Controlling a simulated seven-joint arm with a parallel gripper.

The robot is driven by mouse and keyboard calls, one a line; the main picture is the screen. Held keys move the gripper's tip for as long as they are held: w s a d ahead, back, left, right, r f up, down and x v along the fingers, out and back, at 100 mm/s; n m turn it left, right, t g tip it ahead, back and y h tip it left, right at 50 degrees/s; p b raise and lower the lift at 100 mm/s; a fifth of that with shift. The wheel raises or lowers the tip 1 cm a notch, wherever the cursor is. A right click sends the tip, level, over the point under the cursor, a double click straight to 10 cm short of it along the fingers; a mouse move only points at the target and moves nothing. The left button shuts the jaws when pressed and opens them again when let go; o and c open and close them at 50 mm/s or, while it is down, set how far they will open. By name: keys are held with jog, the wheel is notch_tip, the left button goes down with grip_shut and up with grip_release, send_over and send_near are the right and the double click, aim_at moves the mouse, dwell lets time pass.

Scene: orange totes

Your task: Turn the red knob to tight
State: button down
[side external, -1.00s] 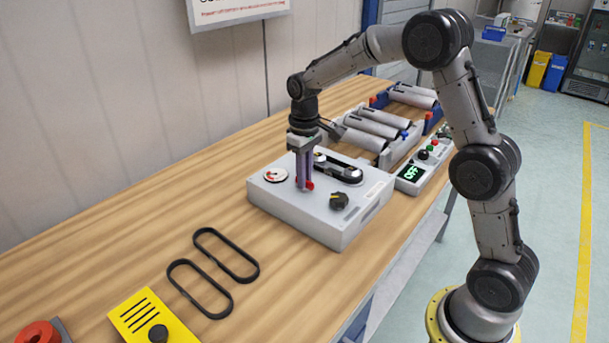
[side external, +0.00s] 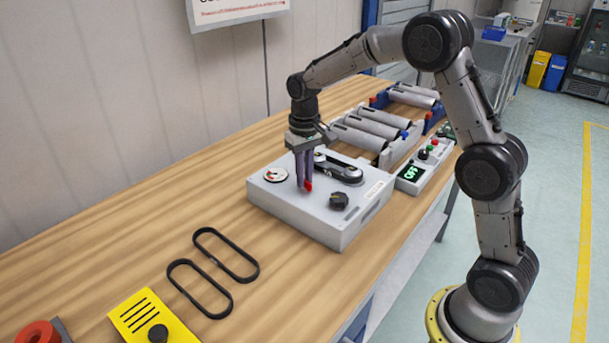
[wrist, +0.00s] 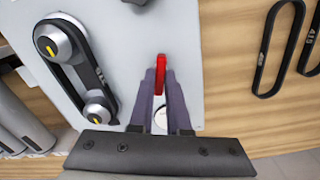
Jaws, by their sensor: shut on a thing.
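The red knob (side external: 308,186) is on the top face of the grey box (side external: 345,224), in the middle of the side view. In the wrist view the red knob (wrist: 161,66) is a narrow upright bar between my fingertips. My gripper (side external: 304,184) points straight down and is shut on the red knob; the wrist view shows the fingers (wrist: 160,82) on either side of it. A round white dial (side external: 275,175) with a red mark lies left of the gripper. In the wrist view the fingers partly cover the dial (wrist: 163,118).
A black knob (side external: 339,200) sits on the box right of my gripper, and a belt on two pulleys (side external: 338,168) lies behind it. Two loose black belts (side external: 212,272) lie on the wooden table. A control box reading OFF (side external: 411,173) and several rollers (side external: 370,128) stand beyond.

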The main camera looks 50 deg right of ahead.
jog(key=m, duration=0.7)
jog(key=shift+r, duration=0.1)
jog(key=m, duration=0.4)
jog(key=shift+m, duration=1.6)
jog(key=c, duration=0.9)
grip_release()
jog(key=shift+r, duration=6.9)
